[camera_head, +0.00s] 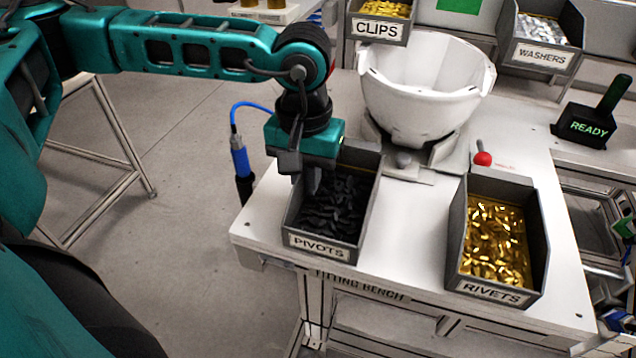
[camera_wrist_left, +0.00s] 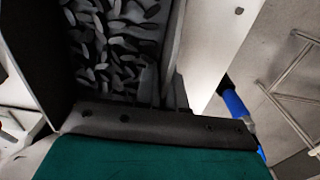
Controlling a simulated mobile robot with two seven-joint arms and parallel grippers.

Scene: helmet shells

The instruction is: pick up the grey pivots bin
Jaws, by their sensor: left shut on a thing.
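The grey pivots bin (camera_head: 366,215) stands on the near left corner of the white bench top, with its PIVOTS label facing front and dark pivots (camera_head: 334,205) inside. My left gripper (camera_head: 301,182) reaches down at the bin's left wall, near the back, and is shut on that wall. The bin appears level and resting on the bench. My right gripper is not in view.
A rivets bin (camera_head: 453,232) stands to the right, with clear bench between. A white helmet shell (camera_head: 425,95) on a stand is close behind. A red knob (camera_head: 482,158), clips bin (camera_head: 376,30), washers bin (camera_head: 541,55) and READY sign (camera_head: 588,127) stand farther back.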

